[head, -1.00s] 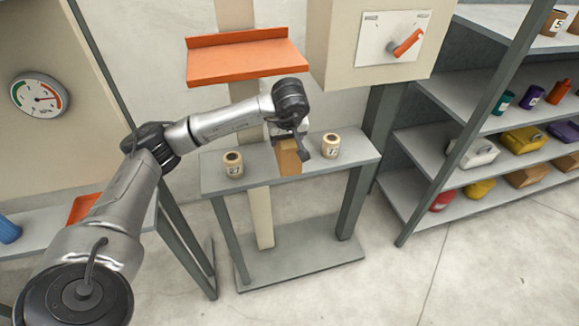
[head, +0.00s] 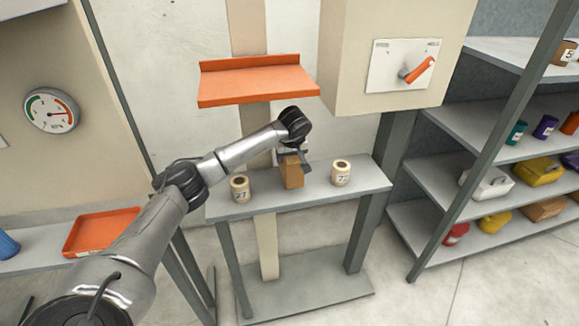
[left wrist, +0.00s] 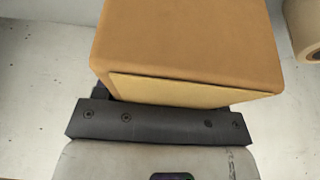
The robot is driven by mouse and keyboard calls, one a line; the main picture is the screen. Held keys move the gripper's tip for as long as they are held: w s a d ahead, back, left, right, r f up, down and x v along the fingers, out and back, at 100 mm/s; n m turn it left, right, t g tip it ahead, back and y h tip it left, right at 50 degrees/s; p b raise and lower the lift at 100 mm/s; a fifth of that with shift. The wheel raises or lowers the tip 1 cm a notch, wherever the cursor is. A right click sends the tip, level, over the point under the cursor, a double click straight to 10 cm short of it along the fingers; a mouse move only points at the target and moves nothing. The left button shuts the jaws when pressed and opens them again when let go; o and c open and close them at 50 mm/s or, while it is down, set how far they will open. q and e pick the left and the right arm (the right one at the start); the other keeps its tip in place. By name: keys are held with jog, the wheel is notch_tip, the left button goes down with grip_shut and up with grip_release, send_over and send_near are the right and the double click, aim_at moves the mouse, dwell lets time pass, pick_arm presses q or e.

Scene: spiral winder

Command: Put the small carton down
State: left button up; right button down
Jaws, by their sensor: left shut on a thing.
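The small carton (head: 293,172) is a brown box, upright between two cream rolls on the grey table (head: 325,187). Its base looks at or just above the tabletop; I cannot tell whether it touches. My left gripper (head: 304,160) reaches in from the left and is shut on the carton near its upper part. In the left wrist view the carton (left wrist: 185,45) fills the upper middle, with a paler flat panel, against the dark gripper (left wrist: 158,120). The fingertips are mostly hidden there. My right gripper is not in view.
A cream roll (head: 240,190) stands left of the carton and another cream roll (head: 341,172) stands right. An orange shelf (head: 258,87) hangs above, behind the arm. A cabinet with an orange-handled switch (head: 417,70) is upper right. The tabletop is clear near its right end.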

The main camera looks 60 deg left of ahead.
aim_at(290, 161)
pick_arm(q)
jog(key=shift+f+b, duration=0.4)
jog(key=shift+f, duration=1.65)
jog(key=shift+a, duration=0.1)
jog(key=o, duration=1.1)
jog(key=shift+f, duration=0.15)
jog(key=shift+p+v, duration=0.7)
jog(key=shift+v, duration=3.2)
